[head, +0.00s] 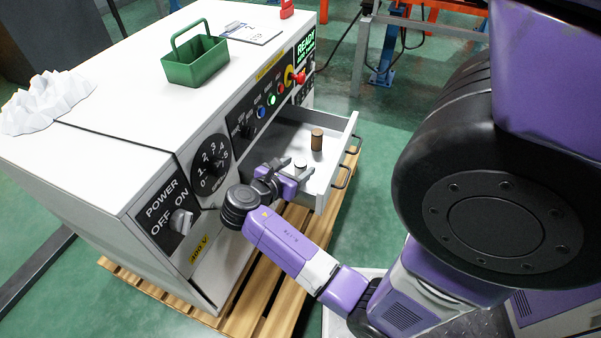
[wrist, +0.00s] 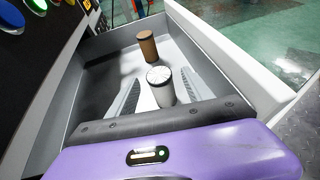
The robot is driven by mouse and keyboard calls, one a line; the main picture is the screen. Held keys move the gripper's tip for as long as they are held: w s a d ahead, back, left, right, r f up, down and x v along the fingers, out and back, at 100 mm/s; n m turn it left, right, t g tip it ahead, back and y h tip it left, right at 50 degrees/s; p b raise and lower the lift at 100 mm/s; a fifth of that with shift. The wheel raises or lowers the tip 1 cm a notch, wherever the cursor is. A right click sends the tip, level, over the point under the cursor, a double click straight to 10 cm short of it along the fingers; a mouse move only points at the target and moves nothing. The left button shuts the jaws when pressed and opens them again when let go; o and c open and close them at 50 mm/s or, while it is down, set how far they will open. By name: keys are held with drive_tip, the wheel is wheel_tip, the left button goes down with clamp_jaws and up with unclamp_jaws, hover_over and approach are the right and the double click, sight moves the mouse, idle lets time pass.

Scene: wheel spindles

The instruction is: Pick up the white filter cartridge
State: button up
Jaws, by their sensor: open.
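The white filter cartridge (wrist: 161,88) stands upright in the open drawer (head: 341,135), a short cylinder with a pale ribbed top and dark rim. In the head view its top (head: 300,164) shows just beyond my gripper (head: 287,172), which partly hides it. In the wrist view my gripper (wrist: 160,94) is open, with one finger on each side of the white cartridge. I cannot tell whether either finger touches it. A brown cartridge (wrist: 147,46) stands upright behind the white one, and it also shows in the head view (head: 317,139).
The white machine cabinet (head: 130,110) with knobs and buttons stands beside my arm. On its top are a green basket (head: 195,62), a clipboard (head: 252,33), a red padlock (head: 287,9) and crumpled white material (head: 45,103).

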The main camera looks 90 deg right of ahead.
drive_tip(key=shift+c, duration=0.4)
clamp_jaws()
drive_tip(key=shift+r, duration=0.1)
